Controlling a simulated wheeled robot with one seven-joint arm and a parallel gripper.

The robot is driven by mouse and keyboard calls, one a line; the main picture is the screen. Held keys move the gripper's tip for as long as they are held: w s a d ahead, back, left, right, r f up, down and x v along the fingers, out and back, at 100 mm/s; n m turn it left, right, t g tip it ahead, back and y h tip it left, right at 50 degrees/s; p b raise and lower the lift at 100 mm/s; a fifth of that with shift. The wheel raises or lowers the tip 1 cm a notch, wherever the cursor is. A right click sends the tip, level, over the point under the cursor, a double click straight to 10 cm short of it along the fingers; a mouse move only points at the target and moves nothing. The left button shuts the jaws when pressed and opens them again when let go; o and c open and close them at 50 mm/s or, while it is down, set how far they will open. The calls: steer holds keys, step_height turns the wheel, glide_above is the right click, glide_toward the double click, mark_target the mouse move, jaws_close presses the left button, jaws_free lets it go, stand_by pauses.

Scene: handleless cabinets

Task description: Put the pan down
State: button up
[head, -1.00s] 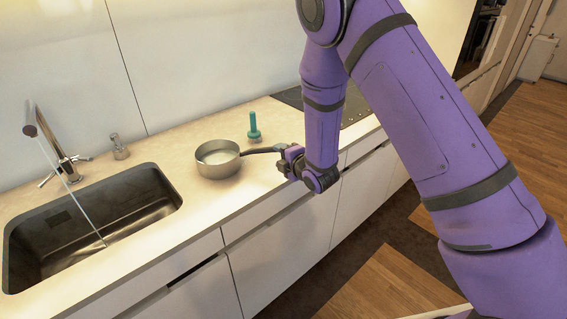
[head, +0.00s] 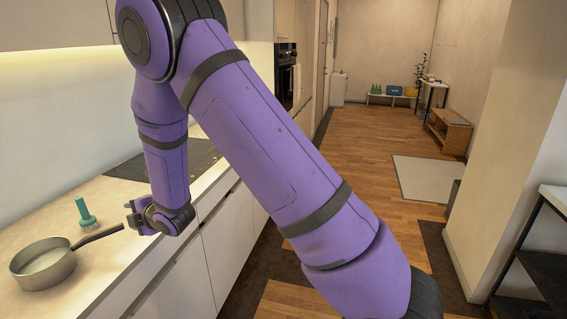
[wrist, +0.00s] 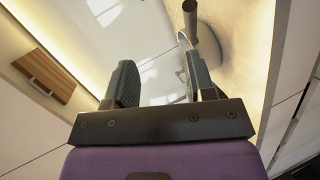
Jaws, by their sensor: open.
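The pan (head: 45,265) is a grey metal saucepan with a dark handle. It stands upright on the pale counter (head: 110,262) at the lower left of the head view, its handle pointing right towards my gripper. My gripper (head: 131,213) is just beyond the handle's end, apart from it. In the wrist view my gripper (wrist: 163,88) has its fingers spread, with nothing between them. The dark handle (wrist: 190,22) shows above the fingers in the wrist view.
A dark cooktop (head: 170,160) lies further along the counter. White cabinet fronts (head: 228,250) drop below the counter edge. Open wooden floor (head: 360,150) lies to the right.

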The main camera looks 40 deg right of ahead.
steer(key=s+d+r+m+g+h, duration=0.2)
steer(key=s+d+r+m, duration=0.45)
steer(key=r, duration=0.35)
steer(key=s+d+r+m+g+h, duration=0.1)
steer(key=s+d+r+m+h, duration=0.1)
steer(key=s+d+r+m, duration=0.5)
steer(key=s+d+r+m+g, duration=0.1)
steer(key=s+r+m, duration=0.1)
steer(key=s, duration=0.7)
steer(key=s+d+r+m+g+h, duration=0.1)
steer(key=s+d+r+m+g, duration=0.1)
steer(key=s, duration=0.7)
steer(key=s+d+r+m+g, duration=0.2)
steer(key=s+r+m, duration=0.1)
steer(key=s, duration=0.7)
steer(key=shift+r, duration=0.5)
steer(key=shift+s, duration=0.1)
steer(key=shift+c, duration=0.8)
